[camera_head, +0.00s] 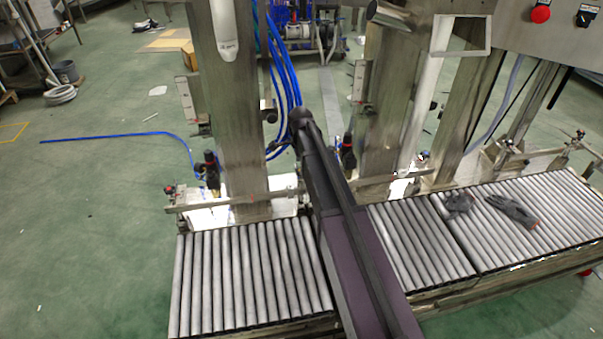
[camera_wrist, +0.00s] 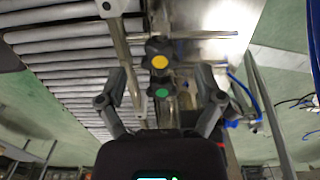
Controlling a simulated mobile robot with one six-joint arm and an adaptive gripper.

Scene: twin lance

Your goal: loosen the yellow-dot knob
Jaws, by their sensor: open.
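The yellow-dot knob (camera_wrist: 159,62) is a dark lobed knob with a yellow centre, in the upper middle of the wrist view. A second dark knob with a green dot (camera_wrist: 161,93) is just below it in the picture, nearer my gripper's body. My gripper (camera_wrist: 161,74) is open, with one finger on each side of the two knobs. The fingers appear apart from the yellow-dot knob, and nothing is held. In the head view my arm hides part of the rail area, and I cannot make out the gripper or a yellow dot there.
Roller conveyors (camera_head: 248,280) run on both sides of my arm. Steel posts (camera_head: 228,110) and a metal guide rail (camera_head: 235,200) stand behind them. Blue hoses (camera_head: 285,60) hang near the arm's far end. Grey gloves (camera_head: 513,210) lie on the right rollers. Green floor (camera_head: 90,230) is open at left.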

